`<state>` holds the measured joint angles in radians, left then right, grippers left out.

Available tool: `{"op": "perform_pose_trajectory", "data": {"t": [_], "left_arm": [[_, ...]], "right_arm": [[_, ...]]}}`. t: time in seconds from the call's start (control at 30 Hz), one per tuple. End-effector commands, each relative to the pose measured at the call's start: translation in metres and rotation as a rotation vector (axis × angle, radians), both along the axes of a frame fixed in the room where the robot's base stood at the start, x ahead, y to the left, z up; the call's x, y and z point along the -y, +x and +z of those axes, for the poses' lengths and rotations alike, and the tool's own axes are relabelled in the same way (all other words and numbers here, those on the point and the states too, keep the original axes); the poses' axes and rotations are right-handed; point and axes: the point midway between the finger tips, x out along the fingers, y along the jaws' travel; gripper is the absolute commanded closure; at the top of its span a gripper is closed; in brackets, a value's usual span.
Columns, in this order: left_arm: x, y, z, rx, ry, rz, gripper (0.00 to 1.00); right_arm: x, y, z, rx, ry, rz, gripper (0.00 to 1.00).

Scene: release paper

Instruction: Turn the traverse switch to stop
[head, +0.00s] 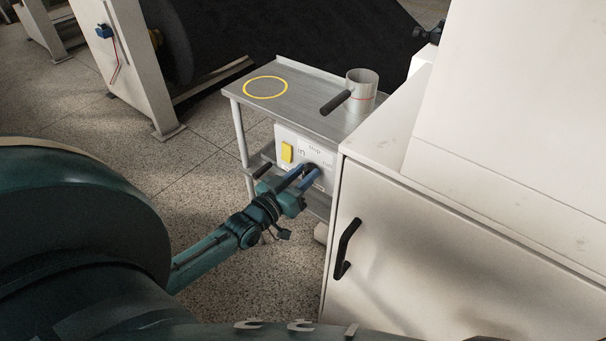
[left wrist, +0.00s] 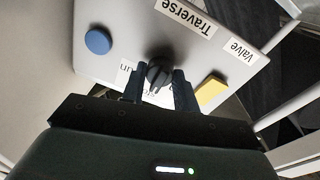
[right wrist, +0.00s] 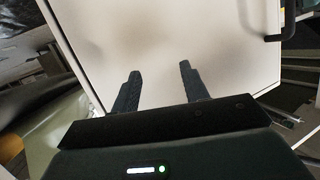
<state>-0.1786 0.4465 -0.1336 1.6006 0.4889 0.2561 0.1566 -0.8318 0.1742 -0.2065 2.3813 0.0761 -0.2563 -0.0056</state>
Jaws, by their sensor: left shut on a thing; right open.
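The traverse switch is a black rotary knob (left wrist: 158,66) on a light control panel (head: 285,136). A "Traverse" label (left wrist: 187,17) is beside it, upside down in the left wrist view. My left gripper (head: 306,176) is shut on the knob, one finger on each side. The fingers partly cover the knob and labels, so I cannot tell exactly where it points. My right gripper (right wrist: 160,70) is open and empty, facing a pale flat surface.
A yellow valve piece (head: 287,152) and a blue round button (left wrist: 98,41) are on the panel. A metal table (head: 310,98) above carries a yellow ring mark (head: 265,87) and a cup (head: 362,88). A white cabinet (head: 430,250) with a black handle (head: 345,248) stands at right.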

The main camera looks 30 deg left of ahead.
Motion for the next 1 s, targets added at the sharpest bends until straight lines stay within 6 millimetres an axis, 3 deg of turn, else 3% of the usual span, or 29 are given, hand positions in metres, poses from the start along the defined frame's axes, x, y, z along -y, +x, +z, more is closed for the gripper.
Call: {"op": "perform_pose_trajectory", "data": {"t": [0.03, 0.07, 0.3, 0.67, 1.0], "left_arm": [[0.000, 0.000, 0.000, 0.001, 0.001, -0.001, 0.93], [0.000, 0.000, 0.000, 0.001, 0.001, -0.001, 0.68], [0.000, 0.000, 0.000, 0.000, 0.002, -0.001, 0.48], [-0.001, -0.009, -0.001, -0.002, 0.002, 0.001, 0.48], [-0.009, -0.079, -0.004, -0.005, 0.003, -0.001, 0.48]], "right_arm": [[0.000, 0.000, 0.000, 0.001, 0.000, 0.001, 0.55], [0.000, 0.000, 0.000, 0.002, -0.001, 0.001, 0.55], [0.001, -0.001, 0.000, 0.001, -0.007, 0.005, 0.55], [0.002, -0.001, 0.001, 0.001, -0.009, 0.004, 0.55], [0.000, -0.002, -0.002, -0.033, -0.004, 0.006, 0.55]]}}
